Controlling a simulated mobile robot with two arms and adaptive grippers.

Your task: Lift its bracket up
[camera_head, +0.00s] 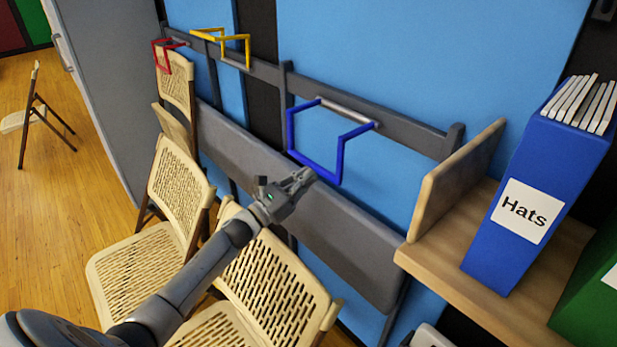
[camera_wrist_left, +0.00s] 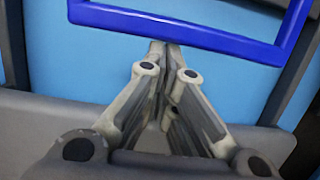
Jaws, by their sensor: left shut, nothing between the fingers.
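The blue bracket (camera_head: 289,132) is a square-cornered loop on a grey rod along the dark rail (camera_head: 415,142). Its lower bar hangs in front of the blue wall. My left gripper (camera_head: 308,174) is shut and empty, close by that lower bar. In the left wrist view the bracket's bar (camera_wrist_left: 222,43) crosses the top, and the shut fingertips (camera_wrist_left: 163,46) reach up to its lower edge. I cannot tell whether they touch it. A yellow bracket (camera_head: 236,37) juts outward farther left, and a red bracket (camera_head: 154,54) hangs beyond it. My right gripper is not in view.
A grey panel (camera_head: 345,250) runs along the wall below the brackets. Beige folding chairs (camera_head: 255,285) stand at lower left and along the wall. At right, a wooden shelf (camera_head: 440,262) with an upright end board holds a blue "Hats" binder (camera_head: 555,160) and a green one.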

